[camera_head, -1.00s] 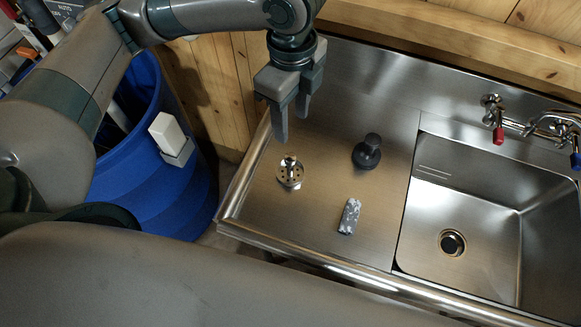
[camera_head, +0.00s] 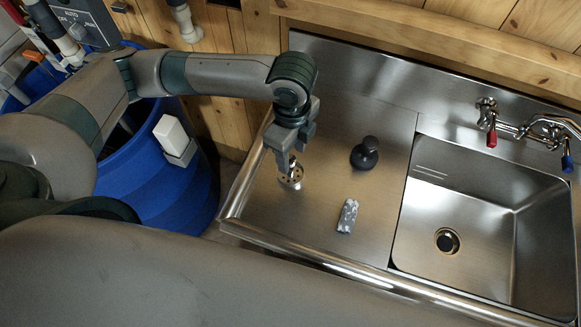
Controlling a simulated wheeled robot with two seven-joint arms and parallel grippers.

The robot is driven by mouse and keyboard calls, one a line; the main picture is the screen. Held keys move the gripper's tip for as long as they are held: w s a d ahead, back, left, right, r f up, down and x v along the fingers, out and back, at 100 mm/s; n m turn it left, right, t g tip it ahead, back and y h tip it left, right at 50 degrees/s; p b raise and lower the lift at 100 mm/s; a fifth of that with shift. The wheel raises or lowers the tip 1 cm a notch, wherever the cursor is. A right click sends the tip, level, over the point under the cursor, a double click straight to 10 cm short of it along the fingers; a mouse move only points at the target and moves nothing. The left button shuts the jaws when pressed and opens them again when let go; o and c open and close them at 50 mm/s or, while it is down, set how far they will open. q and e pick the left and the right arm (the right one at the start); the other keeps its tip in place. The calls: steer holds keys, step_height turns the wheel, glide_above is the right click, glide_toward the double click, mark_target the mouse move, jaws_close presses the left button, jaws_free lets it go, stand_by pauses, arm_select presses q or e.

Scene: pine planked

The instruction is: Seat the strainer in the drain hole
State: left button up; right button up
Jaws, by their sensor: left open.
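The strainer (camera_head: 291,180) is a small round metal piece with holes and a knob, sitting on the left part of the steel drainboard. My left gripper (camera_head: 289,165) points down right at the strainer, with its fingers open by the knob. The fingers hide part of the strainer, and I cannot tell whether they touch it. The drain hole (camera_head: 447,241) is a dark round opening with a metal ring in the floor of the sink basin (camera_head: 480,215), at the right. My right gripper is not in view.
A black plunger-like stopper (camera_head: 364,153) and a grey patterned block (camera_head: 347,215) stand on the drainboard (camera_head: 320,240) right of the strainer. Taps with red (camera_head: 491,138) and blue (camera_head: 567,162) handles are behind the basin. A blue bin (camera_head: 150,195) stands at the left.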

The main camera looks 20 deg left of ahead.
mark_target(292, 159)
arm_select(q)
steer(key=shift+f, duration=0.2)
steer(key=shift+w+f+p, duration=0.1)
steer(key=shift+f+p, duration=0.55)
steer(key=shift+p, duration=0.05)
step_height(292, 159, down, 2)
steer(key=shift+w+f+p, duration=0.1)
steer(key=shift+p, duration=0.35)
steer(key=shift+f, duration=0.75)
steer(key=shift+c, duration=0.2)
jaws_close()
